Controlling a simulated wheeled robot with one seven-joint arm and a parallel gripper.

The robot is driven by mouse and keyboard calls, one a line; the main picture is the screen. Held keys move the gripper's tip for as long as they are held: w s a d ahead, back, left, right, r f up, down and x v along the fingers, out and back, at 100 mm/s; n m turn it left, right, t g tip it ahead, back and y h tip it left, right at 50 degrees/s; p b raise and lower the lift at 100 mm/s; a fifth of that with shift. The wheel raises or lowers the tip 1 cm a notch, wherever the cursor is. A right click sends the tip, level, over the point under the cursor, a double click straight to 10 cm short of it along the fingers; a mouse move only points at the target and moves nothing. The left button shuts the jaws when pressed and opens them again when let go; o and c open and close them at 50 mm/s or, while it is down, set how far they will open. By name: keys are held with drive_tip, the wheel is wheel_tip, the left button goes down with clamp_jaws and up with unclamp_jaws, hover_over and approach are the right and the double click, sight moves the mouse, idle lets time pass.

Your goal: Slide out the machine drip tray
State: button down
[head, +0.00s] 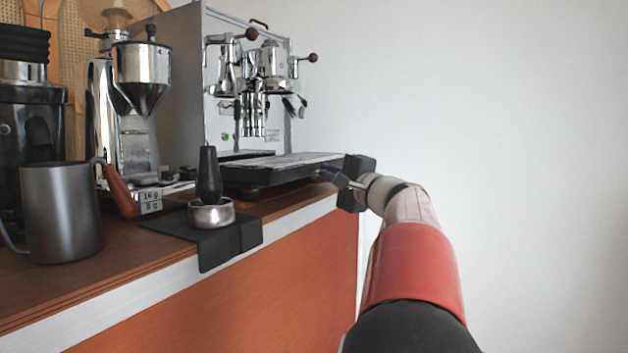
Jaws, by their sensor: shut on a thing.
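The espresso machine (265,75) stands at the back of the cart. Its dark drip tray (270,177) with a grated top juts out at the front, toward the cart's front edge. My gripper (330,175) is at the tray's right front corner, coming from the right. It is shut on the drip tray there. The exact contact is small and partly hidden by the gripper.
A tamper (209,180) stands in a metal dish on a black mat (215,245) that folds over the front edge. A grey pitcher (62,213) and a grinder (135,110) are at the left. The space right of the cart is clear.

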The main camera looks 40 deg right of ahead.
drive_tip(key=shift+s+d, duration=0.25)
drive_tip(key=shift+s, duration=0.3)
drive_tip(key=shift+s+d, duration=0.2)
drive_tip(key=shift+s, duration=0.35)
drive_tip(key=c, duration=1.6)
unclamp_jaws()
drive_tip(key=s, duration=0.2)
drive_tip(key=s+f, duration=0.1)
drive_tip(key=s, duration=0.2)
drive_tip(key=s+b, duration=0.1)
drive_tip(key=s, duration=0.1)
drive_tip(key=shift+s+f, duration=0.2)
drive_tip(key=shift+s, duration=0.2)
